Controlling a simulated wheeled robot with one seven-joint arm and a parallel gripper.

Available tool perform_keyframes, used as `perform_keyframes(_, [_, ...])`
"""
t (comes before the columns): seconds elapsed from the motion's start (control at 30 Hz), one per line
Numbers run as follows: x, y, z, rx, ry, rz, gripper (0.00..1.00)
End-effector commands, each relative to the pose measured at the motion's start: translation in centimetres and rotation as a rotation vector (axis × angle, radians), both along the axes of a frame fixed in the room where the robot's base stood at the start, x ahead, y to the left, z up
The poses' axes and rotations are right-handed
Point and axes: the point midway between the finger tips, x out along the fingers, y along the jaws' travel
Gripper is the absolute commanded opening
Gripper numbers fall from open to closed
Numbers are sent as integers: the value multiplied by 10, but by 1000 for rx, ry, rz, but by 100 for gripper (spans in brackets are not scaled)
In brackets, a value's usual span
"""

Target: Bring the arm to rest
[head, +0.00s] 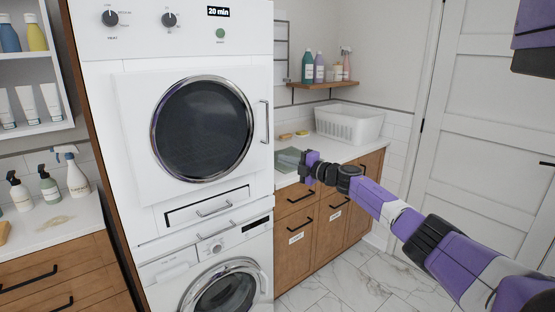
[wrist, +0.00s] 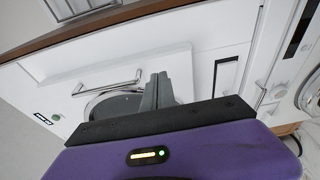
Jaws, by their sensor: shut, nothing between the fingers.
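My arm reaches in from the right of the head view, purple and black. My gripper (head: 306,166) is at its end, in front of the counter edge and right of the stacked machines. In the wrist view my gripper (wrist: 158,88) shows as grey fingers close together, with nothing held. Behind them is the white upper machine (wrist: 190,60), with its door handle apart from the fingers. In the head view the upper machine (head: 130,100) has its round door closed, and its display reads 20 min.
The lower washer (head: 165,275) stands under it. Right of it is a wooden cabinet (head: 345,218) with a white basket (head: 350,122) on its counter. A shelf (head: 325,84) with bottles hangs above. A white door (head: 480,130) is behind my arm. Marble floor (head: 345,285) is clear.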

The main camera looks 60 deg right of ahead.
Motion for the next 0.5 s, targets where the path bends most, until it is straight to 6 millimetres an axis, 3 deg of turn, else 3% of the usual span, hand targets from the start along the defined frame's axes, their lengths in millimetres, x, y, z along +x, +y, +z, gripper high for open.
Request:
perform_keyframes(0.33, [-3, -2, 0, 3, -2, -8, 0])
perform_keyframes(0.5, [7, 9, 32, 13, -72, -3, 0])
